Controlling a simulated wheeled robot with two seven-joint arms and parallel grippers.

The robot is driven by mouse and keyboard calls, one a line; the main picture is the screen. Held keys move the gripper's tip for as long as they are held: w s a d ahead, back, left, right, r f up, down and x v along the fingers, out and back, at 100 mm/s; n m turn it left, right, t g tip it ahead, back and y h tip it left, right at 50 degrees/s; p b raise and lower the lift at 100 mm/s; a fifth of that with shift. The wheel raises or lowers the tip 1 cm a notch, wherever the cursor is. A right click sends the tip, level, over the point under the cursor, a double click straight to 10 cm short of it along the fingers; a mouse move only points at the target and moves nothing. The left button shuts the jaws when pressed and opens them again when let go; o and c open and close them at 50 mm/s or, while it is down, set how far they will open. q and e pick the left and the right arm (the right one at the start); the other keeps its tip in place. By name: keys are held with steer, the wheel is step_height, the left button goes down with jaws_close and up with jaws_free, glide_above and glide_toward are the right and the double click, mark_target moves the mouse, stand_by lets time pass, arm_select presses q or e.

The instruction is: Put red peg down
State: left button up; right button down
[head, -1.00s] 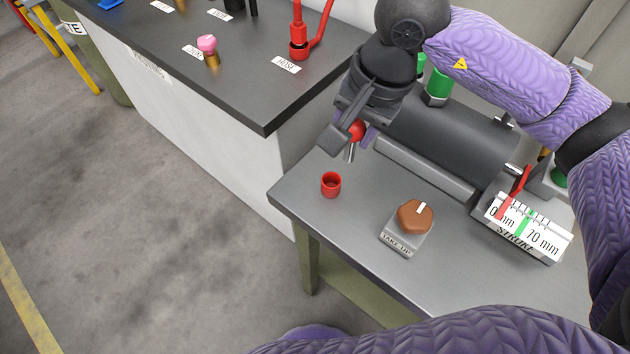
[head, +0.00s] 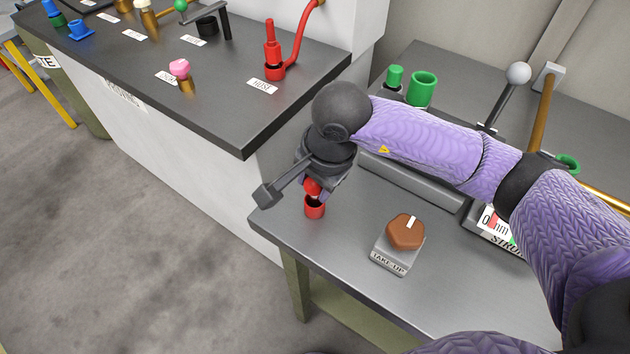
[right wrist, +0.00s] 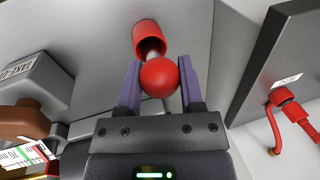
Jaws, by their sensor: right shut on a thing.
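The red peg has a round red head (right wrist: 158,78) and a short metal shaft (right wrist: 152,47). My right gripper (right wrist: 160,68) is shut on the head, with a purple finger on each side. The red cup (head: 314,210) stands on the grey table near its left corner; it also shows in the right wrist view (right wrist: 149,37). The gripper is right above the cup, and the shaft points into its mouth. I cannot tell how deep the shaft sits. In the head view the red head (head: 312,187) shows just above the rim. My left gripper is out of view.
A TAKE-UP block with a brown knob (head: 405,232) stands to the right of the cup. A black-topped counter (head: 215,110) with a red hose fitting (head: 274,60) and labelled parts is at the left. The table front is clear.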

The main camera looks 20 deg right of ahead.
steer(key=shift+f, duration=0.15)
steer(key=shift+c, duration=1.2)
jaws_free()
steer(key=shift+r, duration=0.3)
steer(key=p+v, duration=0.2)
steer(key=v, duration=1)
